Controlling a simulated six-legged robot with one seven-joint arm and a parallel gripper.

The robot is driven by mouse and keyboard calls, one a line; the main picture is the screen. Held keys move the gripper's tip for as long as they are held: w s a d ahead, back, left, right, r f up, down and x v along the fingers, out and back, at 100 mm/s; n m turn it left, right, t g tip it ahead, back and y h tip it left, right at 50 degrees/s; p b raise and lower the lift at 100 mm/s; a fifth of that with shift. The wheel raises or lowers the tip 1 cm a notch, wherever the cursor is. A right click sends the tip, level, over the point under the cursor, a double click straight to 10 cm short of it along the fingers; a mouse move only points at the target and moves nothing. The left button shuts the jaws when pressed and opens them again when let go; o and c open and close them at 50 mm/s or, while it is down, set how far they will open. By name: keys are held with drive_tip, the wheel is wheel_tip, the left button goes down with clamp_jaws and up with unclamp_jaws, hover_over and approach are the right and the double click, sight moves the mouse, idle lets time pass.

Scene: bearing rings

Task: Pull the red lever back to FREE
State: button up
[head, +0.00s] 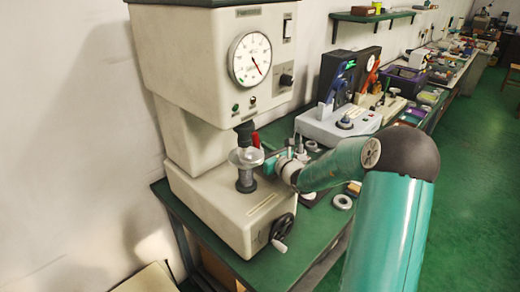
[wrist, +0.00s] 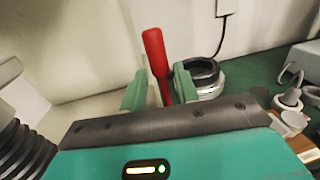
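The red lever (wrist: 155,50) stands up, tilted a little, in the wrist view. Its lower part shows between the two green fingers of my gripper (wrist: 159,84). The fingers are apart, with a visible gap to the lever on at least the left side; I cannot tell whether the right finger touches it. In the head view the lever (head: 255,139) shows as a small red piece beside the press spindle of the cream testing machine (head: 215,65). My gripper (head: 270,164) is close to it there, partly hidden by my wrist. No FREE marking is readable.
A silver disc (head: 246,156) sits on the machine's post, left of my gripper. A black hand crank (head: 281,230) is on the machine's front. A dark ring (wrist: 200,72) is right of the fingers. A blue-grey device (head: 337,127) stands behind on the green bench.

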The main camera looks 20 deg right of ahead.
drive_tip(key=v, duration=1.3)
drive_tip(key=shift+c, duration=0.2)
